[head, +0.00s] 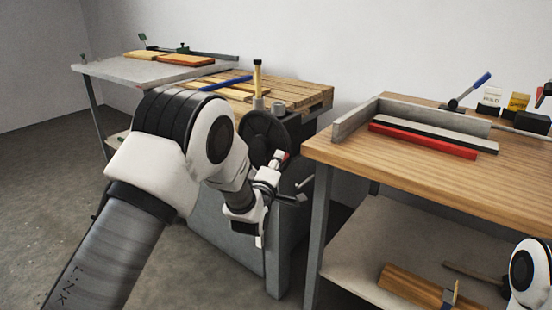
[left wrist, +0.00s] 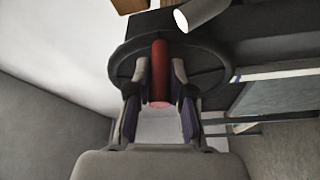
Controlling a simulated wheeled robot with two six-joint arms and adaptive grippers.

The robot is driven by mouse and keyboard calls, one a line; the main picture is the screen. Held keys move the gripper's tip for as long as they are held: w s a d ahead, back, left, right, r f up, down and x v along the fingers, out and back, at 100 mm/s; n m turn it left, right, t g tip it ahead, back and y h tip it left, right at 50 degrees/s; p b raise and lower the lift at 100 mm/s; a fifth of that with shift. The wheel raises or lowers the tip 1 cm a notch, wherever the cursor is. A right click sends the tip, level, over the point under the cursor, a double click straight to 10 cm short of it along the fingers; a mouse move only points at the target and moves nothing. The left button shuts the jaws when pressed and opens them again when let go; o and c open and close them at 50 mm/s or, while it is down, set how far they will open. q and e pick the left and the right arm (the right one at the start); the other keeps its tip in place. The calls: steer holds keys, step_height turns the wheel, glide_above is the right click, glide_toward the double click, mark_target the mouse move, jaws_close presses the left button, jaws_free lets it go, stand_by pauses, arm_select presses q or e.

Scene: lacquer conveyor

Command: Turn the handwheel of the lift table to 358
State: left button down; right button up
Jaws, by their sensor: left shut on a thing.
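The lift table has a dark grey body (head: 205,215) and a slatted wooden top. The wheel also shows in the left wrist view (left wrist: 215,70). My left gripper (head: 280,161) is at the wheel's lower right. In the left wrist view its two fingers (left wrist: 160,95) are shut on the wheel's red handle (left wrist: 160,72), one finger on each side. No scale or number is readable. My right gripper is out of view; only part of my right arm shows at the lower right.
A wooden workbench (head: 430,135) stands close on the right, holding a red bar (head: 422,141) and tools. Behind left, a grey table (head: 130,72) carries wooden boards. Free floor lies at the left.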

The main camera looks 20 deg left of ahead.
arm_select(q)
steer(key=shift+r+p, duration=0.3)
steer(key=shift+r, duration=0.25)
steer(key=c, duration=1.1)
jaws_free()
steer(key=shift+o, duration=0.2)
steer(key=s+f, duration=0.1)
steer(key=s, duration=1.1)
steer(key=shift+f, duration=0.2)
steer(key=shift+d, duration=0.1)
